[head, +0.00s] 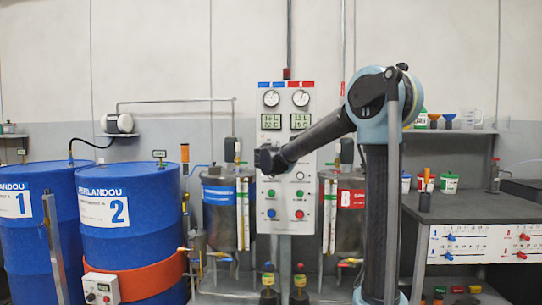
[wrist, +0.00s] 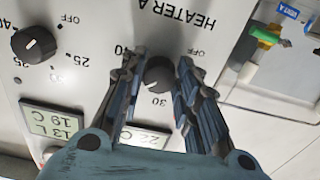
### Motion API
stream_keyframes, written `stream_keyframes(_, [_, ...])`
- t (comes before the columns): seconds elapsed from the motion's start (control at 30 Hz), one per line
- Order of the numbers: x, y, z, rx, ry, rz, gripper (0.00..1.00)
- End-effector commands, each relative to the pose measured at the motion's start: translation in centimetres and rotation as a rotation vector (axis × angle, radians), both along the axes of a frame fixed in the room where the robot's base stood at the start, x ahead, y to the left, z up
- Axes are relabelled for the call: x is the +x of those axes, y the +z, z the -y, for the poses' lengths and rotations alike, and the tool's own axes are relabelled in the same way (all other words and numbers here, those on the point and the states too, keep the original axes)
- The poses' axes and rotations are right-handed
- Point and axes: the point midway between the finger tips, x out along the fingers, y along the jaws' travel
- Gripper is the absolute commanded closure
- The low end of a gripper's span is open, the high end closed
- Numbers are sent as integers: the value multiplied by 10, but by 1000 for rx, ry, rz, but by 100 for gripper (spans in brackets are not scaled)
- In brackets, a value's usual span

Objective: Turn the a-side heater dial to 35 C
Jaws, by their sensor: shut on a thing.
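The heater A dial (wrist: 157,77) is a round black knob on a white control panel (wrist: 70,80), under upside-down HEATER A lettering in the wrist view. My gripper (wrist: 160,66) is shut on it, one finger on each side. A 40 shows left of the dial, a 30 below and OFF to the upper right. The fingers cover other marks, and I cannot tell where its pointer stands. In the head view my gripper (head: 266,160) is at the panel's left half and hides the dial.
A second black dial (wrist: 34,44) sits to the left in the wrist view. Displays (wrist: 55,122) lie below. In the head view, blue drums (head: 125,205) stand left, a tank marked B (head: 348,215) right of the panel, and a grey bench (head: 470,210) farther right.

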Motion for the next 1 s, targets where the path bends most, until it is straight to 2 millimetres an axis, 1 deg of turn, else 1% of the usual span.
stream_keyframes(0.2, [1, 0, -1, 38, 1, 1, 94])
stream_keyframes(0.6, [1, 0, -1, 42, 0, 1, 94])
stream_keyframes(0.63, [1, 1, -1, 42, 0, 1, 66])
stream_keyframes(0.67, [1, 1, -1, 42, 0, 1, 59])
stream_keyframes(0.7, [1, 0, -1, 42, 0, 1, 50])
stream_keyframes(1.0, [0, 0, 0, 42, 0, 1, 50])
